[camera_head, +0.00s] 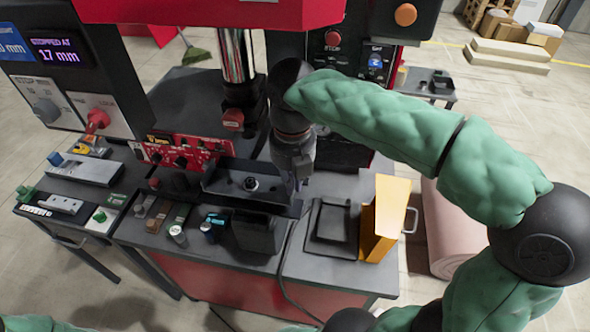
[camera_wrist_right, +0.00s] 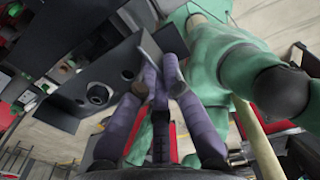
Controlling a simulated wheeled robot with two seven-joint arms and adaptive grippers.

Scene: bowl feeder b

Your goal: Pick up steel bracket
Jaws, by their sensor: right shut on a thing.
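The steel bracket (camera_head: 226,184) is a dark grey angled piece with a round hole or fitting near its middle. It is in front of the red control panel under the machine's column. My right gripper (camera_head: 299,178) points down at the bracket's right end and is shut on it. In the right wrist view, the purple fingers of my right gripper (camera_wrist_right: 161,68) close around a thin upright flange of the bracket (camera_wrist_right: 75,92). The fingertips are partly hidden by the flange. Whether the bracket touches the surface below cannot be told. My left gripper is not in view.
The bench holds a black tray (camera_head: 318,242), a yellow upright block (camera_head: 388,222), a dark box (camera_head: 256,232) and several small items along its front left. A red control panel (camera_head: 188,150) stands behind the bracket. A pink roll (camera_head: 447,235) stands right of the bench.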

